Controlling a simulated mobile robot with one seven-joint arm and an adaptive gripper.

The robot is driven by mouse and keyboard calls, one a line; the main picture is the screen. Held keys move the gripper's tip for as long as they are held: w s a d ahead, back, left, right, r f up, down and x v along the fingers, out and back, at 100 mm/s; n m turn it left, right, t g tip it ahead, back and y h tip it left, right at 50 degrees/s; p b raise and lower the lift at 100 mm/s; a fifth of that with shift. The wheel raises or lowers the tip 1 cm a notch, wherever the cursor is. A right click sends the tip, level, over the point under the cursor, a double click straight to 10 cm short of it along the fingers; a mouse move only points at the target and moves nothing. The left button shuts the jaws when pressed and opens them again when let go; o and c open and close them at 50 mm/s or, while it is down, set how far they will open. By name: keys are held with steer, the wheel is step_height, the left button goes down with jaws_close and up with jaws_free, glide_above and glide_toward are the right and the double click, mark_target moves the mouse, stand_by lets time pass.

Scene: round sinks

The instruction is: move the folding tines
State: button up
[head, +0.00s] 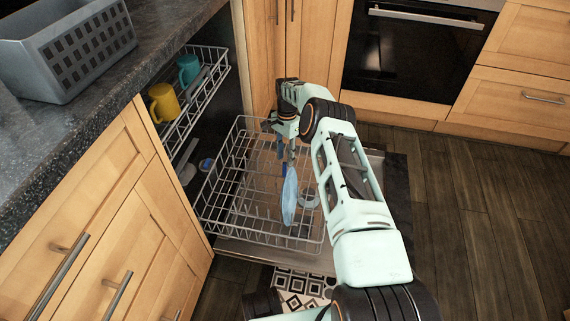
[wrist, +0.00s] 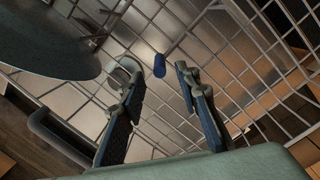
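The folding tines (head: 262,180) are thin metal wires in the lower dishwasher rack (head: 213,190). A small dark blue piece (wrist: 160,66) shows near the middle of the wrist view, probably a tab on the tines. It also shows in the head view (head: 284,169), just below my gripper (head: 282,154). In the wrist view my gripper (wrist: 157,76) is open, with its two fingers apart and nothing held between them. The blue piece lies just beyond the gap between the fingertips. I cannot tell whether they touch it. My arm hides the rack's right side.
A light blue plate (head: 290,197) stands upright in the lower rack, close to my gripper; a pale curved item (head: 310,196) is beside it. The upper rack (head: 205,95) holds a yellow mug (head: 163,103) and a teal mug (head: 188,69). A grey basket (head: 65,50) sits on the counter.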

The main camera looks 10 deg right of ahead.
step_height(320, 180, up, 7)
steer(key=shift+w+d, duration=0.2)
steer(key=shift+w, duration=0.2)
steer(key=shift+c, duration=0.2)
